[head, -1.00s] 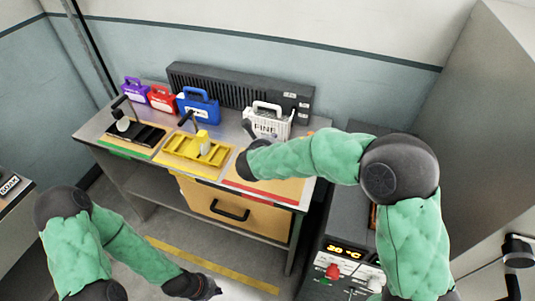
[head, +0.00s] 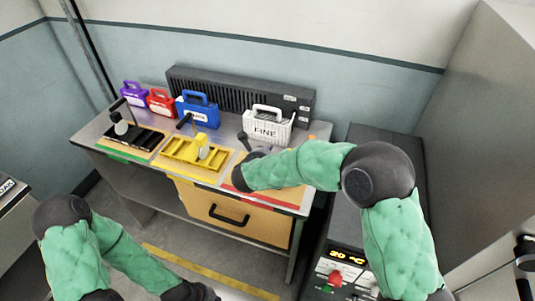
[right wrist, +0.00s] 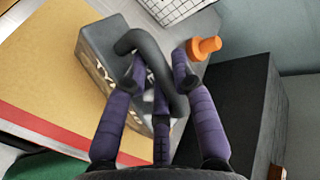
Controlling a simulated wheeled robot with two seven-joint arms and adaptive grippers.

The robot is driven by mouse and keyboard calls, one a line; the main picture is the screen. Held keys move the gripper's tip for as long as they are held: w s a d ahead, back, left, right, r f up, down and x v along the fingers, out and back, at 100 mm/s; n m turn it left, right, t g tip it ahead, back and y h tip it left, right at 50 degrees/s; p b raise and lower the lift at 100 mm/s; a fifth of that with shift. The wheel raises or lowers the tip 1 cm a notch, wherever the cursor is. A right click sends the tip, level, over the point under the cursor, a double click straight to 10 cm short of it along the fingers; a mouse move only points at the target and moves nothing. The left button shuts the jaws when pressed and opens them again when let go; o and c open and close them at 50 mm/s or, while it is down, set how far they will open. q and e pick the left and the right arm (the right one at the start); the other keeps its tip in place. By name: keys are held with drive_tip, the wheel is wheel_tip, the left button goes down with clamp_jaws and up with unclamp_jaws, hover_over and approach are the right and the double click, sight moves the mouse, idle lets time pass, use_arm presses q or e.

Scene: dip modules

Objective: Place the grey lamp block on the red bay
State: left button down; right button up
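The grey lamp block (right wrist: 101,43) shows in the right wrist view, a dark grey box with a curved handle and pale letters, partly covered by the fingers. My right gripper (right wrist: 159,72) has its purple fingers closed around the handle. The block is over or on the red bay (right wrist: 50,72), a tan panel with a red strip; I cannot tell whether it touches. In the head view the red bay (head: 268,198) is at the bench's right, and my right arm hides most of the block. My left gripper (head: 203,292) is at the bottom edge, its fingers unclear.
The white FINE case (head: 266,127) stands behind the red bay. A yellow tray (head: 192,155) and black tray (head: 136,138) lie to the left. Blue (head: 198,110), red (head: 161,101) and purple (head: 134,94) cases stand behind. An orange knob (right wrist: 205,46) is close to the block.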

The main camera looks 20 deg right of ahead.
drive_tip(key=shift+o, duration=0.9)
drive_tip(key=shift+r, duration=0.1)
drive_tip(key=shift+s+a+r, duration=0.15)
drive_tip(key=shift+s+r, duration=0.05)
drive_tip(key=p+v, duration=0.4)
drive_tip(key=v, duration=0.7)
drive_tip(key=shift+s, duration=0.2)
drive_tip(key=shift+a, duration=0.1)
